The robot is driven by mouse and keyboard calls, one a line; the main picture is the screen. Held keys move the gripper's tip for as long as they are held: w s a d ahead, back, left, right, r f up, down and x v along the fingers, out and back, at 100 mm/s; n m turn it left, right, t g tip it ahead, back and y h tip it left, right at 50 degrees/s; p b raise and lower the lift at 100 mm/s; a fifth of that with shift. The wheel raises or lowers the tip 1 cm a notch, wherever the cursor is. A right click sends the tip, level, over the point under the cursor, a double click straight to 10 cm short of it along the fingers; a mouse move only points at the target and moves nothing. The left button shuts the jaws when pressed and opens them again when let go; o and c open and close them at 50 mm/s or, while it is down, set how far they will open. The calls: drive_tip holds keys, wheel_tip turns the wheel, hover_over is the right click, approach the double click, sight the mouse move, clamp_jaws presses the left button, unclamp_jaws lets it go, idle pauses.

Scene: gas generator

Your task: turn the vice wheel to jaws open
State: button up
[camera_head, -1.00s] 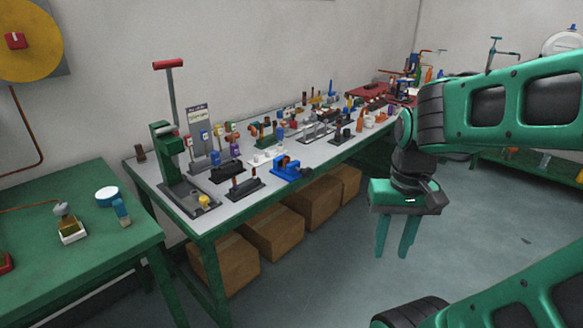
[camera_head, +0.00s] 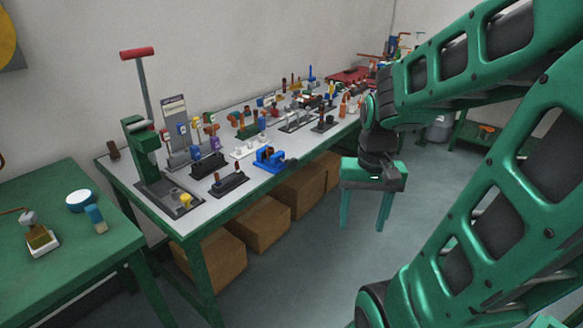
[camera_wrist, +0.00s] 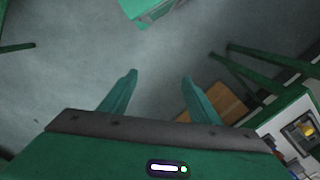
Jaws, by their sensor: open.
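A small blue vice (camera_head: 268,157) sits near the front edge of the long grey-topped workbench (camera_head: 222,197). A dark part projects from its right side; I cannot make out a wheel or how far the jaws are apart. My gripper (camera_head: 363,226) hangs in front of the bench, to the right of the vice and apart from it, fingers pointing down. In the wrist view my gripper (camera_wrist: 159,76) is open with nothing between its fingers. The vice cannot be made out in the wrist view.
Several small fixtures crowd the bench, with a tall red-handled lever press (camera_head: 140,150) at its left end. Cardboard boxes (camera_head: 262,222) stand beneath. A green table (camera_head: 70,235) is at left. The floor (camera_head: 300,270) in front of the bench is clear.

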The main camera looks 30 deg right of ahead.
sight(295, 166)
drive_tip(key=w+a+f+m+t+y, duration=0.1)
drive_tip(key=w+f+m+t+y, duration=0.4)
drive_tip(key=w+f, duration=1.15)
drive_tip(key=w+m+t+y, duration=0.3)
drive_tip(key=w+m, duration=0.5)
drive_tip(key=w+d+r+m+t+h, duration=0.1)
drive_tip(key=w+d+r+m+t, duration=0.2)
drive_tip(key=d+m+t, duration=0.25)
drive_tip(key=w+d+r+m+t+h, duration=0.1)
drive_tip(key=w+d+r+m+t, duration=0.25)
drive_tip(key=d+m, duration=0.25)
drive_tip(key=x, duration=1)
drive_tip(key=shift+w+d+f, duration=0.1)
drive_tip(key=shift+w+f, duration=0.1)
drive_tip(key=c, duration=1)
